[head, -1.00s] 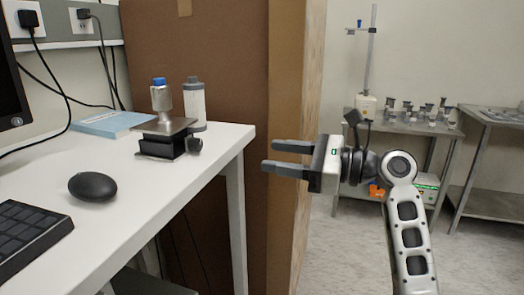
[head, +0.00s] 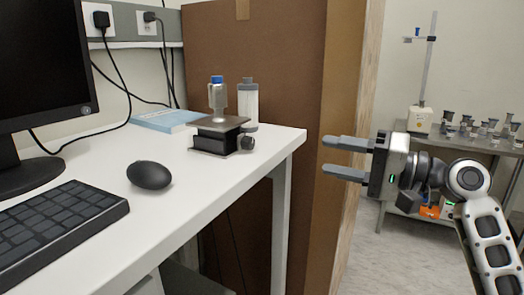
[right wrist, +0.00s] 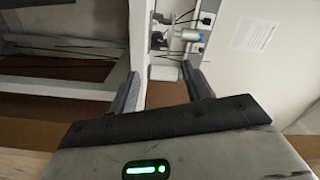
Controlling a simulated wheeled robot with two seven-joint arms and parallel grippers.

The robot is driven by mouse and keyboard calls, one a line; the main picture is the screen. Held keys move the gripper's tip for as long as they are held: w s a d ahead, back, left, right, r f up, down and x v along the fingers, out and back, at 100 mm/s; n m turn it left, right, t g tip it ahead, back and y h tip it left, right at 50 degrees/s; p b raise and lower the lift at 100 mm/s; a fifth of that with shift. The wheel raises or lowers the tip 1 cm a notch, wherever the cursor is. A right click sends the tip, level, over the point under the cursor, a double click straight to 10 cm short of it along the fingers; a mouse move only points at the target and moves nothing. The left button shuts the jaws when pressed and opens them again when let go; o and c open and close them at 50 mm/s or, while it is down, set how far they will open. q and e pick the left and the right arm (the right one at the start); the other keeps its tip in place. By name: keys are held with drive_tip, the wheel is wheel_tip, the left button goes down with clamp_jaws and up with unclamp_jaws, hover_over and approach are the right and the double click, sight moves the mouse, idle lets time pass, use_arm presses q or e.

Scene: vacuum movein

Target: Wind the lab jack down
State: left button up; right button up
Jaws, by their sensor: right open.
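The lab jack (head: 221,135) stands on the white desk near its right end, with a dark base and a metal top plate. Its dark knob (head: 247,143) sticks out on the right side. My right gripper (head: 345,157) is open and empty, to the right of the desk's end and apart from the jack, fingers pointing left. In the right wrist view its two fingers are spread, with the blue-capped vessel (right wrist: 190,35) small in the distance beyond them. My left gripper is not in view.
A white bottle (head: 249,104) stands just behind the jack. A blue book (head: 160,120), black mouse (head: 149,175), keyboard (head: 60,228) and monitor (head: 40,70) are on the desk (head: 225,180). A brown panel (head: 260,60) rises behind. A steel table with glassware (head: 480,140) stands at the right.

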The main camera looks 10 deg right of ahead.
drive_tip(key=n, duration=1.2)
approach(252, 144)
drive_tip(key=x, duration=0.7)
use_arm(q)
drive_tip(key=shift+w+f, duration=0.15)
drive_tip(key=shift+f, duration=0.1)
use_arm(e)
drive_tip(key=shift+w+a, duration=0.4)
drive_tip(key=shift+a, duration=0.1)
